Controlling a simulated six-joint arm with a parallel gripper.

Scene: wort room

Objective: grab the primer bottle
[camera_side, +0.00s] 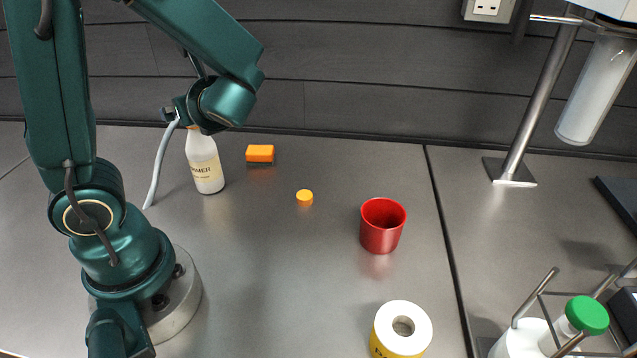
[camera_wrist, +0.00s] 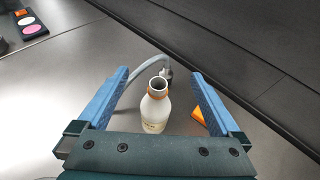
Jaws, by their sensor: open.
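The primer bottle (camera_side: 204,164) is white with a pale label and stands upright on the metal worktop, toward the back left in the side view. In the wrist view the bottle (camera_wrist: 154,109) shows an open mouth with an orange-brown neck ring. My gripper (camera_wrist: 160,84) is open, with its two blue fingers on either side of the bottle in the picture and a gap on each side. I cannot tell how far above the bottle the fingers are. In the side view my arm hides the bottle's top and the fingers are not clearly seen.
An orange block (camera_side: 260,153) lies right of the bottle, close to the right finger in the wrist view. A grey hose (camera_side: 162,163) curves beside the bottle. A yellow cap (camera_side: 305,197), red cup (camera_side: 382,225) and yellow-white roll (camera_side: 401,331) stand farther right. The dark wall is close behind.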

